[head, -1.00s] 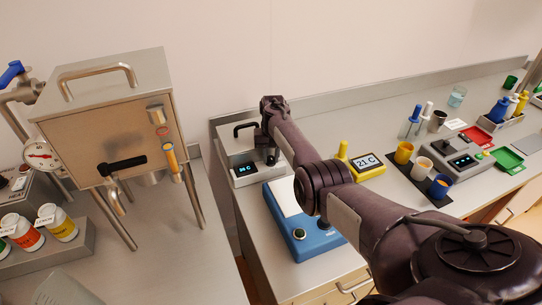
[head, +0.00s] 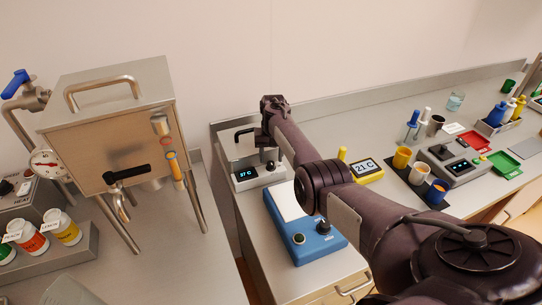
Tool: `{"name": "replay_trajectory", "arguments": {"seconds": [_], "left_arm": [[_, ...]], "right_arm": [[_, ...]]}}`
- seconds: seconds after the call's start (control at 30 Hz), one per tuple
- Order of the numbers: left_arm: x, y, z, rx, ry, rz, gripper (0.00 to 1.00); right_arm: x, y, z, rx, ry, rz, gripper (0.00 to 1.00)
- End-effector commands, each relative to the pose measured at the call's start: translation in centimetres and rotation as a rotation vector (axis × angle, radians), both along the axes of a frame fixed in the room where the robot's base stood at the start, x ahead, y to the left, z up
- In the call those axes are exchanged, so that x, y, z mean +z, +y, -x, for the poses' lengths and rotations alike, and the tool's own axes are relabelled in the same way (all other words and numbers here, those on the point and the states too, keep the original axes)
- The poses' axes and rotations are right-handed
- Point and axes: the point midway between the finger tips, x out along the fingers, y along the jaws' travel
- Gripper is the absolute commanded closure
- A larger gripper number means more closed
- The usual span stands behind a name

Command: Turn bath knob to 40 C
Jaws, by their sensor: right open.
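The bath (head: 245,187) is a pale box on the bench's left end, with a black lid handle (head: 240,134). Its front display (head: 245,174) appears to read 37 C. Its dark knob (head: 270,166) is at the right of the display. My right arm comes in from the right and reaches over the bench. My right gripper (head: 267,146) points down just above the knob and is open. Its fingertips are small and partly hidden behind my arm, so I cannot tell whether they touch the knob. My left gripper is not in view.
A blue device (head: 310,243) with a white top stands in front of the bath, under my arm. A yellow thermometer unit (head: 366,169) reads 21 C. A steel hopper (head: 115,125) stands at left, across a gap. Cups and a scale (head: 455,165) are at right.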

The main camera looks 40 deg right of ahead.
Motion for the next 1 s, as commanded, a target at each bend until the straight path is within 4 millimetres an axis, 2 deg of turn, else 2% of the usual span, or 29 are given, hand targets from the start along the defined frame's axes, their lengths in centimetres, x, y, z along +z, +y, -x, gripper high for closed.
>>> {"name": "replay_trajectory", "arguments": {"seconds": [0.03,0.1,0.3,1.0], "left_arm": [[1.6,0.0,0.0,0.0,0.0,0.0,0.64],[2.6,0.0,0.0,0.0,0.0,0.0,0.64],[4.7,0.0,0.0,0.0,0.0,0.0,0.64],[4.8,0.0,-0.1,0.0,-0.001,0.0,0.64]], "right_arm": [[1.6,-0.1,0.0,-0.001,0.0,0.0,0.54],[2.7,-0.1,0.0,-0.001,0.0,0.0,0.54],[5.0,-0.1,0.1,-0.001,0.0,0.0,0.54],[5.1,-0.1,0.0,0.0,0.0,0.0,0.54]]}}
